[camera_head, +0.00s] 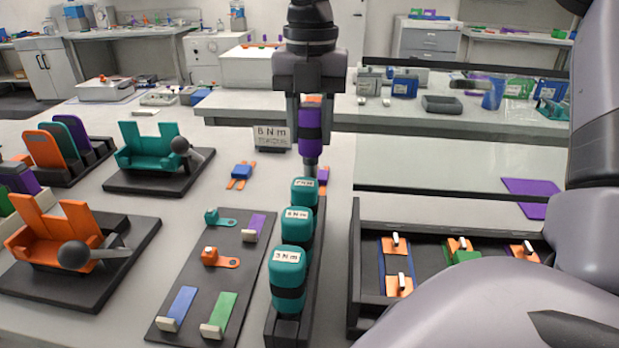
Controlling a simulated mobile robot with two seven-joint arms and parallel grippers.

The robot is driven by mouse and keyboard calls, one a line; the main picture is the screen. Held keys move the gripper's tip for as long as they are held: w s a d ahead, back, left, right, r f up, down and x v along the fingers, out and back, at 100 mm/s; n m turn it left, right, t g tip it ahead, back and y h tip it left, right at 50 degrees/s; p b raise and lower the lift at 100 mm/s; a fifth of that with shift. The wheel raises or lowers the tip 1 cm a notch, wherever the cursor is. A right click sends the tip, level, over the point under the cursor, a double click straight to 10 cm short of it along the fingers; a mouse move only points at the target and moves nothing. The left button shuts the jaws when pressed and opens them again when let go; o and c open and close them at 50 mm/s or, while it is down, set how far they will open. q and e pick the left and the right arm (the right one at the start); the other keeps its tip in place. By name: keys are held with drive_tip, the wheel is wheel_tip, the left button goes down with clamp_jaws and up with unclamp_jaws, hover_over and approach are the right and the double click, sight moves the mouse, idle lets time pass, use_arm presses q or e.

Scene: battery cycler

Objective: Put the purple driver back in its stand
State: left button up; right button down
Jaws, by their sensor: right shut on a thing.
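My right gripper (310,140) comes down from the top middle and is shut on the purple driver (310,122). The driver is upright, with an orange top between the fingers and a grey lower end. The driver is above the far end of a long dark stand (284,332). Its tip is hidden behind the rearmost teal driver, so I cannot tell whether it touches the stand. Three teal drivers with white Nm labels stand in a row in the stand, the nearest one (289,268) being largest in view. My left gripper is not in view.
A sign (272,137) stands left of the driver. A dark mat (192,308) with tabs and clips lies left of the stand. An open drawer (353,300) with orange, blue and green parts is at right. Orange (60,225) and teal (148,148) fixtures stand at left.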

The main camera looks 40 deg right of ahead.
sight(311, 105)
wheel_tip(311, 105, down, 8)
drive_tip(key=shift+f, duration=0.15)
idle(0.3)
drive_tip(key=shift+f+b, duration=0.25)
drive_tip(key=shift+b, duration=0.15)
drive_tip(key=c, duration=0.7)
unclamp_jaws()
drive_tip(key=shift+r, duration=0.1)
wheel_tip(311, 105, up, 12)
drive_tip(key=shift+r+p, duration=0.2)
drive_tip(key=shift+p, duration=0.45)
